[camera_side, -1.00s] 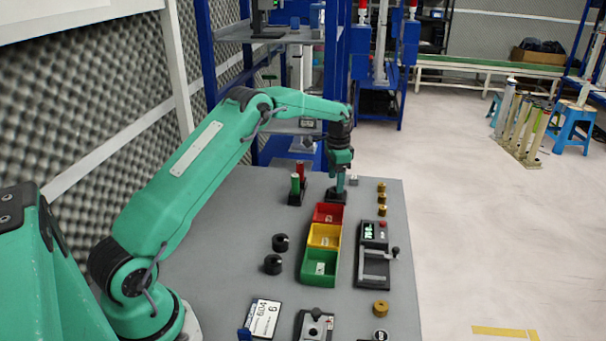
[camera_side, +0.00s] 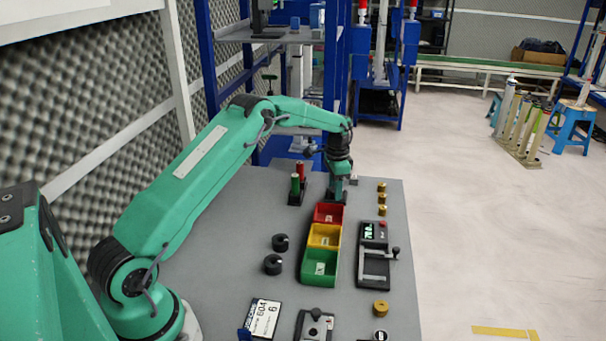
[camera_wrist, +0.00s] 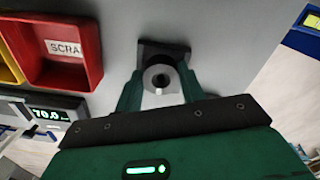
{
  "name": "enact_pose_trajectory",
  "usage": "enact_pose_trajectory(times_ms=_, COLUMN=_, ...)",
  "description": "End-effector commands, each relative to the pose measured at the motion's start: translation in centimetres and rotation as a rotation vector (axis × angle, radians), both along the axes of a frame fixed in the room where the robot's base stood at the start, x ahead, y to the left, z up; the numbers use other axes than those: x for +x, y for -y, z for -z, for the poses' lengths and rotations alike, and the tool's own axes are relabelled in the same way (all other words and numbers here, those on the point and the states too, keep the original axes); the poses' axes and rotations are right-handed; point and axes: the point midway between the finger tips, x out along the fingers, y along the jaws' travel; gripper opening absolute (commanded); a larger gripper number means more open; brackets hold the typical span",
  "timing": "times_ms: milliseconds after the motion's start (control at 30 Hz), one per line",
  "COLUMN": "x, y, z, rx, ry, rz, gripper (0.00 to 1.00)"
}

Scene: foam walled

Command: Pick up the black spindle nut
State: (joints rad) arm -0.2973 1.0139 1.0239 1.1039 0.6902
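A round dark piece with a central hole and a pale grey side (camera_wrist: 160,78), which looks like the black spindle nut, stands on a black square base (camera_wrist: 176,47) in the wrist view. My gripper (camera_wrist: 161,80) has its green fingers on either side of this piece. They look open, with narrow gaps, and I see no clear contact. In the side view my gripper (camera_side: 336,192) points down at the far end of the table, behind the red bin. The nut there is hidden by the fingers.
Red (camera_side: 328,206), yellow (camera_side: 324,229) and green (camera_side: 320,281) bins stand in a row nearer the camera. A red and a green cylinder (camera_side: 296,189) stand left of my gripper. Brass pieces (camera_side: 382,198) and a display device (camera_side: 373,235) are to the right. Two black round parts (camera_side: 272,265) lie left of the bins.

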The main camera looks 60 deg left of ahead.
Motion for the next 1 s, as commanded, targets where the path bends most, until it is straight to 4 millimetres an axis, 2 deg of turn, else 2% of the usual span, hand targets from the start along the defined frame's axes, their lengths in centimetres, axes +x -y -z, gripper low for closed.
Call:
enact_pose_trajectory(times_ms=33, x=0.0, y=0.0, z=0.0, rx=0.0, ry=0.0, rz=0.0, gripper=0.29)
enact_pose_trajectory(times_ms=100, x=0.0, y=0.0, z=0.0, rx=0.0, ry=0.0, rz=0.0, gripper=0.15)
enact_pose_trajectory(times_ms=133, x=0.0, y=0.0, z=0.0, rx=0.0, ry=0.0, rz=0.0, gripper=0.14)
enact_pose_trajectory(times_ms=567, x=0.0, y=0.0, z=-0.6, rx=0.001, ry=0.001, rz=0.0, gripper=0.14)
enact_pose_trajectory(times_ms=900, x=0.1, y=0.0, z=-4.5, rx=0.001, ry=0.004, rz=0.0, gripper=0.14)
enact_pose_trajectory(times_ms=1000, x=-0.3, y=1.6, z=-5.1, rx=0.001, ry=0.001, rz=0.003, gripper=0.14)
